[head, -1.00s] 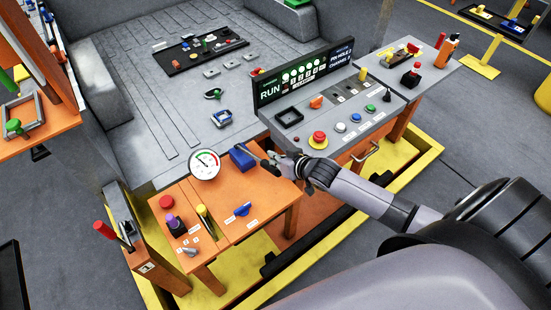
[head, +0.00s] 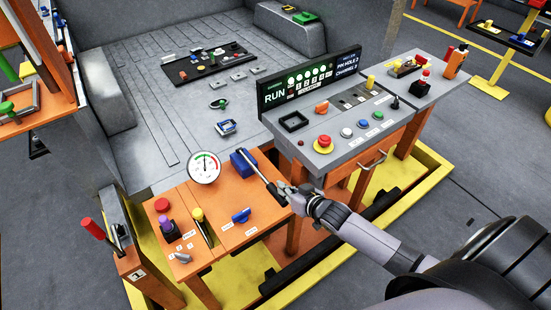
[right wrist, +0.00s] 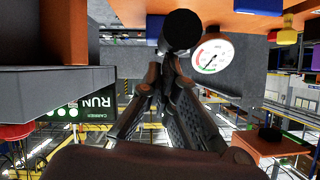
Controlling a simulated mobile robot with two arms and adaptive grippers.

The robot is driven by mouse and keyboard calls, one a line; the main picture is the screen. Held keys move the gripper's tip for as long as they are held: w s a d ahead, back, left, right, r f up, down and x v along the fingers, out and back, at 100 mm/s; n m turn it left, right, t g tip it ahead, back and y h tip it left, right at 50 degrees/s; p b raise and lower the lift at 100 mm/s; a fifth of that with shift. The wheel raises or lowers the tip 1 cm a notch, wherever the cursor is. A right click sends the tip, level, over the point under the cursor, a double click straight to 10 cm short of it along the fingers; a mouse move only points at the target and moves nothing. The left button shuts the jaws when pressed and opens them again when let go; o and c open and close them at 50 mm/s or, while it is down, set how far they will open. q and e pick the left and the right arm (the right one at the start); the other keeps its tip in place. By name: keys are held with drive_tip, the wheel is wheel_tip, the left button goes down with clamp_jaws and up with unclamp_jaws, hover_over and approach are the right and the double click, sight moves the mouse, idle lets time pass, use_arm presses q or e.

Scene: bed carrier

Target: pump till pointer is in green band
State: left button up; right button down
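A blue pump block (head: 243,163) sits on the orange table at the near edge of the bed. Its dark lever handle (head: 262,176) slopes down to the right. My right gripper (head: 284,192) is at the lever's outer end. In the right wrist view its fingers (right wrist: 167,66) close together on the black handle (right wrist: 182,31). A round white gauge (head: 204,167) stands left of the pump, with small red and green bands. The gauge also shows in the right wrist view (right wrist: 212,55). Its pointer is too small to read surely. My left gripper is out of view.
A grey control console (head: 335,140) with buttons and a RUN display (head: 308,78) stands right of the pump. A blue valve handle (head: 241,215), a red button (head: 162,205) and a yellow-topped lever (head: 198,215) are on the orange table's front part.

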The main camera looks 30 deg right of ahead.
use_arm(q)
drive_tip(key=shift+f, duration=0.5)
use_arm(e)
drive_tip(key=shift+s+f, duration=0.3)
drive_tip(key=shift+f, duration=0.35)
drive_tip(key=shift+s+f, duration=0.3)
drive_tip(key=shift+f, duration=0.3)
use_arm(q)
drive_tip(key=shift+b, duration=0.3)
use_arm(e)
wheel_tip(320, 180, up, 6)
drive_tip(key=p, duration=0.5)
use_arm(q)
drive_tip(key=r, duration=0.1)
drive_tip(key=b, duration=0.1)
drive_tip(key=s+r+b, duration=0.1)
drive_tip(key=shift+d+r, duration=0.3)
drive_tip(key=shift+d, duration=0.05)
use_arm(e)
drive_tip(key=s+d+r, duration=0.2)
drive_tip(key=s, duration=0.6)
drive_tip(key=shift+s+d, duration=0.25)
